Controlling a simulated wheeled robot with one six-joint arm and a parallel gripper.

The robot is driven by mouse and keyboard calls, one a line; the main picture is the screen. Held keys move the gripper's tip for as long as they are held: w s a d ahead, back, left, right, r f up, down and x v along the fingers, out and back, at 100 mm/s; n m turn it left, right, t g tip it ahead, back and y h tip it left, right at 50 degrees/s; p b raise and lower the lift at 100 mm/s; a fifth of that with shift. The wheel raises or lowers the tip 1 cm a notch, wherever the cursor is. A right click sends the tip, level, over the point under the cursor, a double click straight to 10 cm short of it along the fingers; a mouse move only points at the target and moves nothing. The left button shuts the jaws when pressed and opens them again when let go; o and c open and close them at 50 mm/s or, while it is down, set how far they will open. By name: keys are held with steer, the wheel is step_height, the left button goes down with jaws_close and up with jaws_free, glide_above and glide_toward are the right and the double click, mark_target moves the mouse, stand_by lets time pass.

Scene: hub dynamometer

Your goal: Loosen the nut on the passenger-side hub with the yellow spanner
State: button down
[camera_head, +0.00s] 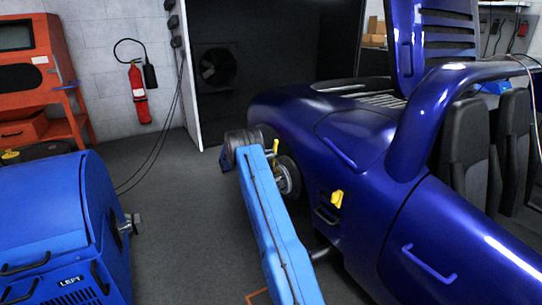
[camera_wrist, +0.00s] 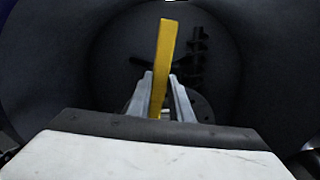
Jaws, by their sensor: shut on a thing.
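My gripper (camera_wrist: 161,85) is shut on the yellow spanner (camera_wrist: 164,62) in the wrist view. The spanner's bar stands up between the two grey fingers, leaning slightly right at its top. In the head view a small yellow part of the spanner (camera_head: 263,156) shows beside the end of my blue arm, just left of the hub (camera_head: 289,177) in the blue car's wheel opening. My arm hides most of the gripper there. The nut cannot be made out in either view, and I cannot tell whether the spanner touches it.
The blue car (camera_head: 345,130) fills the right side. A yellow fitting (camera_head: 337,198) is on its flank. A blue dynamometer unit marked LEFT (camera_head: 60,225) stands at the left. A red extinguisher (camera_head: 138,95) hangs on the back wall. Grey floor (camera_head: 180,215) lies clear between unit and car.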

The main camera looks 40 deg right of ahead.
steer(key=shift+v, duration=2.35)
steer(key=shift+r, duration=0.1)
